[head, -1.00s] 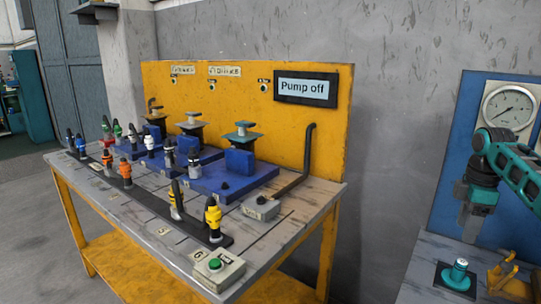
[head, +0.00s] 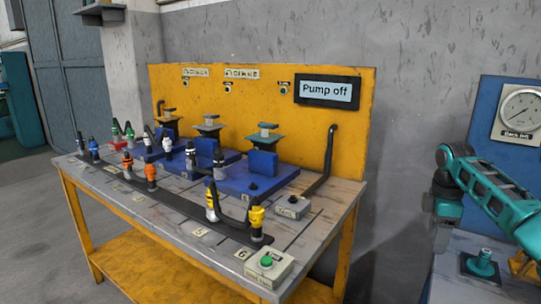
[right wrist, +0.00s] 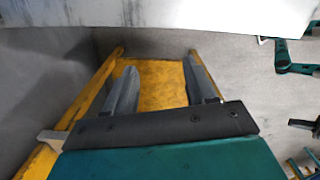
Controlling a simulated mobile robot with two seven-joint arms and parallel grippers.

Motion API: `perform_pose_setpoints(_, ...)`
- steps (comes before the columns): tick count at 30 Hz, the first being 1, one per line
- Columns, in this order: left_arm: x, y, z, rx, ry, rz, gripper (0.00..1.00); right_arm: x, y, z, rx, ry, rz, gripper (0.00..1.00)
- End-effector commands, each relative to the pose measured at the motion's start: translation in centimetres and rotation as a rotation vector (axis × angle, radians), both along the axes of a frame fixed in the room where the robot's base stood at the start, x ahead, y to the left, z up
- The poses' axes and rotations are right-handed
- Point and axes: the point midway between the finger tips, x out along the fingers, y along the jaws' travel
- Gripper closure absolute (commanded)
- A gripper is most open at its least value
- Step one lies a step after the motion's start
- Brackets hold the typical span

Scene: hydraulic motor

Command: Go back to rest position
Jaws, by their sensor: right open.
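My right arm (head: 500,195) comes in from the right edge in the head view. Its gripper (head: 440,207) hangs beside the yellow workbench, to the right of the bench top, touching nothing that I can see. In the right wrist view the gripper (right wrist: 162,78) has its two grey fingers spread wide apart. Nothing is held between them; a yellow bench surface shows beyond. My left gripper is in neither view.
The workbench (head: 190,235) carries blue pump blocks (head: 262,170), coloured hose connectors, a green-button box (head: 268,268) and a "Pump off" display (head: 327,91). At right stand a blue gauge panel (head: 478,130) and a teal knob (head: 482,263). Floor at left is clear.

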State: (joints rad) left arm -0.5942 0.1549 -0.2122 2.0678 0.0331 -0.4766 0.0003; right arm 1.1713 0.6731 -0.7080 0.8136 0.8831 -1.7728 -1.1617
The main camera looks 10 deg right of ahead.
Motion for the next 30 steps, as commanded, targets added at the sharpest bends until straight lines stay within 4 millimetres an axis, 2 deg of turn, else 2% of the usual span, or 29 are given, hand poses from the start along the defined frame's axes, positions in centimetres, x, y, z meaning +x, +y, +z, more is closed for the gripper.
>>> perform_pose_setpoints(1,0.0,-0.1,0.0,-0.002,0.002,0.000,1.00,-0.2,1.4,-1.8,-0.013,0.010,0.013,0.44)
perform_pose_setpoints(5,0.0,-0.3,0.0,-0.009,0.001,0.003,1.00,-1.0,5.1,-5.9,-0.041,0.014,0.032,0.44)
perform_pose_setpoints(8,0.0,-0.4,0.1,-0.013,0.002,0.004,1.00,-2.3,8.6,-9.4,-0.052,0.007,0.043,0.44)
perform_pose_setpoints(12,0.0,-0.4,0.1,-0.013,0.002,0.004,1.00,-5.5,14.0,-14.2,-0.042,-0.022,0.031,0.44)
perform_pose_setpoints(15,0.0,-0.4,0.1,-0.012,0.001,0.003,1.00,-8.4,17.5,-16.8,-0.018,-0.052,-0.002,0.44)
perform_pose_setpoints(19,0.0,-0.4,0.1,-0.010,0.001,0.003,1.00,-12.6,21.4,-19.0,0.032,-0.096,-0.077,0.44)
perform_pose_setpoints(24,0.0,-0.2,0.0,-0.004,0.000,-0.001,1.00,-18.4,24.9,-20.0,0.105,-0.154,-0.235,0.44)
perform_pose_setpoints(27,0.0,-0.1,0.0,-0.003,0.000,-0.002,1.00,-21.8,26.0,-19.6,0.144,-0.186,-0.356,0.44)
perform_pose_setpoints(30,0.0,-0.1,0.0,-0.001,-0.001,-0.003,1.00,-24.7,26.3,-18.8,0.173,-0.217,-0.484,0.44)
